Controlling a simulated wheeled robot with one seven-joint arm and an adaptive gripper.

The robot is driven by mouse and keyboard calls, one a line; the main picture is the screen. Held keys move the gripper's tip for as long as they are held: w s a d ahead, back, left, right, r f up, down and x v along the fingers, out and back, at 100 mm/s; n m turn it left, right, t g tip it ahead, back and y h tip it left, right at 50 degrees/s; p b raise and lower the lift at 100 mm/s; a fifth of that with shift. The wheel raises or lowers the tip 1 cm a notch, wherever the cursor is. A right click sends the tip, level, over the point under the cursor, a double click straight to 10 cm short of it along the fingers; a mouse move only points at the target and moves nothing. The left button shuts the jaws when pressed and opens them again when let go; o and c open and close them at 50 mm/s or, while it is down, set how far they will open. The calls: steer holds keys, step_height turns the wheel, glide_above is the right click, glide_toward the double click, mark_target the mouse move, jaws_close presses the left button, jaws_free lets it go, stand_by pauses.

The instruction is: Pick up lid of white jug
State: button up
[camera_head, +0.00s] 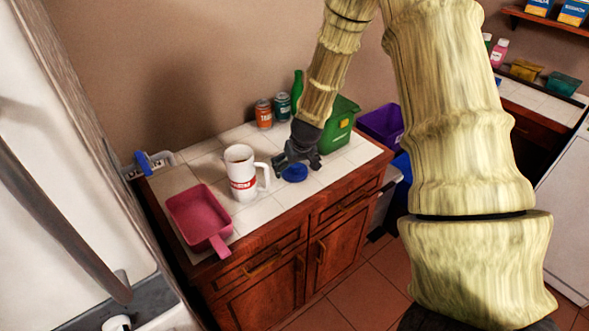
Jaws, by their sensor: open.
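The white jug (242,188) stands upright on the white tiled counter. It has a red band and a handle on its right side, and its top is open, showing a brownish inside. A small round blue piece (294,174) lies on the counter to the right of the jug; it looks like a lid, but I cannot be sure it belongs to the jug. My gripper (299,164) is open and points down just above and behind the blue piece. I cannot tell whether the fingers touch it.
A pink square pan (199,214) lies left of the jug, its handle toward the front edge. An orange can (264,114), a teal can (282,107) and a green bin (338,128) stand at the back. A purple box (382,124) is beyond the counter's right end.

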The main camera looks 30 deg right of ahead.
steer(key=c, duration=0.9)
steer(key=shift+r, duration=0.1)
